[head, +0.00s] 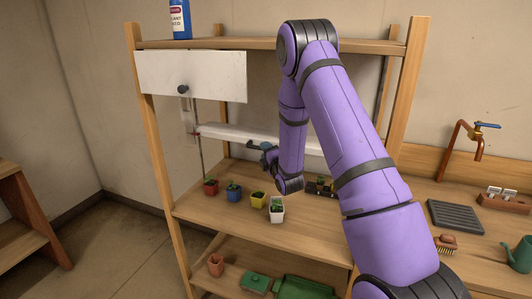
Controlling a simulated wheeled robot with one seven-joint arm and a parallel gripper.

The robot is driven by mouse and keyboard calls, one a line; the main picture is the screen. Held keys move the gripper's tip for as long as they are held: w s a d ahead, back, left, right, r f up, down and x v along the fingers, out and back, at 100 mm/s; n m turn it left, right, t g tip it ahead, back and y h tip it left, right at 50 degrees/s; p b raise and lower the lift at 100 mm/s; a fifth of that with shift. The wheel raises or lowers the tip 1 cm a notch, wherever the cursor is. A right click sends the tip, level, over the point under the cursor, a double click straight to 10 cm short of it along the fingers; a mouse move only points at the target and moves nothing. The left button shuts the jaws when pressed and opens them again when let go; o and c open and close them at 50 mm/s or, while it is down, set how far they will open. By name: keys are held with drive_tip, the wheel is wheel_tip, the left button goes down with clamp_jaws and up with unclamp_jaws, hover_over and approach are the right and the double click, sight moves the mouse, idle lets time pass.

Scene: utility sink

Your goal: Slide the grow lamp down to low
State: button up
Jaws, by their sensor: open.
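The grow lamp looks like a long white bar (230,132) across the shelving unit, between the top shelf and the plant shelf. Its left end meets a thin upright rail (200,155) with a small red mark near the bar's height. A dark round knob (183,89) sits higher up, in front of a white panel (220,76). My gripper (255,149) is open and empty, just below the front of the bar and right of the rail. I cannot tell whether it touches the bar.
A wooden post (163,170) bounds the left. A copper tap (464,138) is at right.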

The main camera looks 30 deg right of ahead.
drive_tip(key=s+a+f, duration=0.1)
drive_tip(key=s, duration=0.9)
drive_tip(key=shift+s+f, duration=0.2)
drive_tip(key=shift+f, duration=0.05)
drive_tip(key=shift+a, duration=0.1)
drive_tip(key=s+a+r+m+g, duration=0.25)
drive_tip(key=r+m, duration=0.25)
drive_tip(key=r, duration=0.4)
drive_tip(key=s+a+r+m+g, duration=0.2)
drive_tip(key=a+r+m+g, duration=0.25)
drive_tip(key=r, duration=0.35)
drive_tip(key=s+a+r+m+g, duration=0.2)
drive_tip(key=s+r+m, duration=0.1)
drive_tip(key=s, duration=0.6)
drive_tip(key=s+a+r+m+g+y, duration=0.1)
drive_tip(key=s+a+r+m+g, duration=0.1)
drive_tip(key=s, duration=0.8)
drive_tip(key=s+a+r+m+g+y, duration=0.1)
drive_tip(key=s+a+r+m+g, duration=0.2)
drive_tip(key=s, duration=0.6)
drive_tip(key=shift+s+r+m, duration=0.3)
drive_tip(key=shift+m, duration=0.05)
